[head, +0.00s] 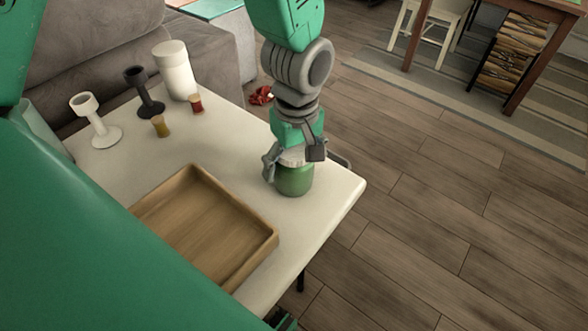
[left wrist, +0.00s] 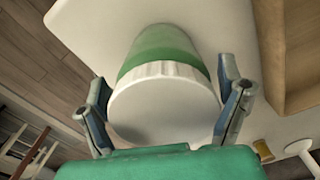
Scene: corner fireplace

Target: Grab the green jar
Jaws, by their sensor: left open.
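The green jar (head: 294,180) with a white lid stands upright on the white table near its right end. My left gripper (head: 293,158) is directly above it, pointing down, with its fingers on either side of the lid. In the left wrist view the jar's white lid (left wrist: 165,105) and green body (left wrist: 160,45) fill the middle. The open fingers of the left gripper (left wrist: 168,110) stand on both sides of the lid. The left finger looks very close to the lid; contact cannot be told. My right gripper is not in view.
A wooden tray (head: 266,243) lies on the white table (head: 328,190) just left of the jar. White and black holders (head: 135,75), small jars and a white canister (head: 175,72) stand at the table's far left. A grey sofa is behind; open floor is right.

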